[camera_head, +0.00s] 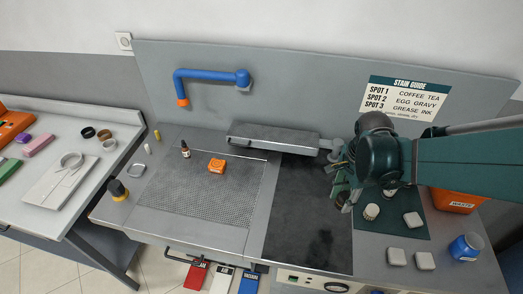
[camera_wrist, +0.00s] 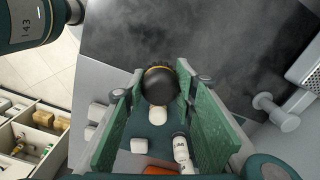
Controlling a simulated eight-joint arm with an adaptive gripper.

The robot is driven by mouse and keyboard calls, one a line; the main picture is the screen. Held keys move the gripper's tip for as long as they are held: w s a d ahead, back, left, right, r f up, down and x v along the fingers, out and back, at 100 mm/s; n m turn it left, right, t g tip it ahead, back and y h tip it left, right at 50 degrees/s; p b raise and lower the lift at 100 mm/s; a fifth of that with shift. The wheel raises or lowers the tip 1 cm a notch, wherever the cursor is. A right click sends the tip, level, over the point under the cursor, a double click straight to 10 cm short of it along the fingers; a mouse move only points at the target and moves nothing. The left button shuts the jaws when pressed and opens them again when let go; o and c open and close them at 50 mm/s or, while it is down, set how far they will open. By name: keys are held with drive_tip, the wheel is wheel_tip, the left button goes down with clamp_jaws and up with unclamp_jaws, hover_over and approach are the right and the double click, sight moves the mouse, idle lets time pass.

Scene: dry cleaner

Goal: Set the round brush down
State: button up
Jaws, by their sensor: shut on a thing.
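The round brush, a black rounded knob with a yellowish ring and dark bristles at its far edge, shows in the wrist view (camera_wrist: 158,86). It sits between the two green fingers of my gripper (camera_wrist: 155,100), which is shut on it. In the head view my gripper (camera_head: 343,190) hangs near the border between the dark, smudged panel (camera_head: 300,215) and the green mat (camera_head: 400,222). The brush is mostly hidden there by the gripper. I cannot tell whether its bristles touch a surface.
The mat carries a cream round piece (camera_head: 371,211) and a pale block (camera_head: 413,219). The perforated board (camera_head: 200,200) is mostly clear.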

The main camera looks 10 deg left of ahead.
drive_tip(key=w+a+n, duration=0.2)
drive_tip(key=w+a, duration=0.3)
drive_tip(key=a, duration=0.6)
drive_tip(key=n+p, duration=0.2)
drive_tip(key=n, duration=0.3)
hover_over(223, 194)
drive_tip(key=shift+a+f, duration=0.1)
drive_tip(key=shift+f, duration=0.65)
drive_tip(key=shift+f, duration=2.9)
drive_tip(key=shift+f, duration=0.15)
drive_tip(key=shift+f, duration=1.95)
